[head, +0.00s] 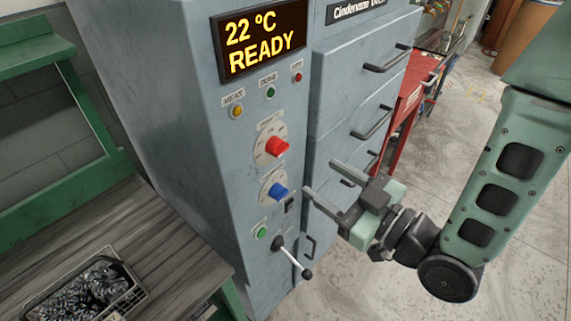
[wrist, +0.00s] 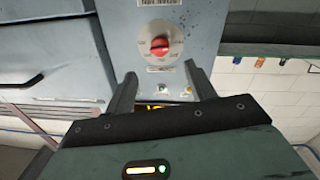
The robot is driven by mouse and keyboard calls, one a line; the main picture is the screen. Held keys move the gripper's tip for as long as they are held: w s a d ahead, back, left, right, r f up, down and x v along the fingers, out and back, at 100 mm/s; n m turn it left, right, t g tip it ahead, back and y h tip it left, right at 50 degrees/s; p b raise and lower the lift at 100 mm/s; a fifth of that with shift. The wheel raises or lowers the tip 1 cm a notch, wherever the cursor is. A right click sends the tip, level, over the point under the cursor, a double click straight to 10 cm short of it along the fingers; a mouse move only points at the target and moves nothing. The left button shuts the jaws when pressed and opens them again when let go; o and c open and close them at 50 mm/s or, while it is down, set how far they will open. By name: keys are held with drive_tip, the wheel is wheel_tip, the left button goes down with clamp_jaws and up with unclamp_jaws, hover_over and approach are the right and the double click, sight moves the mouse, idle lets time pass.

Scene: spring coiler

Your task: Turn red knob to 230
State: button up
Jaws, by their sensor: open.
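The red knob (head: 277,147) sits on a pale round dial on the grey machine's front panel, above the blue knob (head: 278,190). In the wrist view the red knob (wrist: 159,46) shows just beyond the fingertips, between their lines; the dial numbers are too small to read. The display (head: 260,40) reads "22 °C READY". My gripper (head: 321,178) is open and empty, to the right of the knobs and apart from the panel, its fingers pointing at it. Its two spread fingers also show in the wrist view (wrist: 161,69).
Below the knobs are a green button (head: 262,232) and a lever with a black ball end (head: 293,258). Drawers with protruding handles (head: 388,60) stand right of the panel. A bench with a tray of metal parts (head: 85,290) is at the left.

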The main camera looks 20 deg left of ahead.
sight(283, 153)
drive_tip(key=p+x, duration=0.1)
drive_tip(key=x, duration=0.3)
drive_tip(key=p+x, duration=0.2)
drive_tip(key=x, duration=0.3)
drive_tip(key=shift+w+a+r, duration=0.15)
drive_tip(key=shift+a+r, duration=0.05)
drive_tip(key=shift+a, duration=0.05)
drive_tip(key=shift+w+a+f+p, duration=0.1)
drive_tip(key=shift+w+a+p, duration=0.15)
drive_tip(key=shift+a+p, duration=0.2)
drive_tip(key=c, duration=0.9)
